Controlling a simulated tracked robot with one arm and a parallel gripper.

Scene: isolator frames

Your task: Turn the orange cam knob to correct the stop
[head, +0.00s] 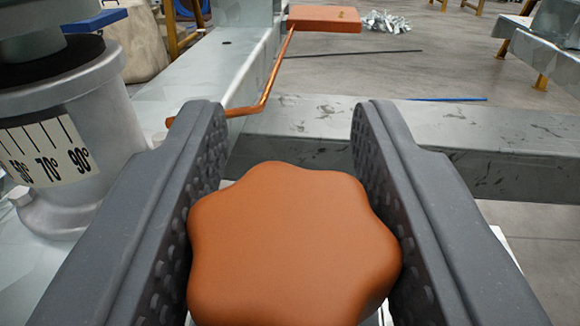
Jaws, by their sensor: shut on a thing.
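The orange cam knob (293,245) is a lobed, star-shaped knob at the bottom centre of the head view. My gripper (290,200) has its two dark grey, studded fingers on either side of the knob, shut on it. The knob's underside and whatever it is mounted on are hidden. The stop that the knob acts on cannot be made out.
A grey cylinder with a degree scale (45,155) showing 70° and 90° stands close at the left. A grey steel beam (420,135) crosses behind the fingers. A bent copper rod (272,85) leads to an orange block (325,18). Metal shavings (390,22) lie on the floor.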

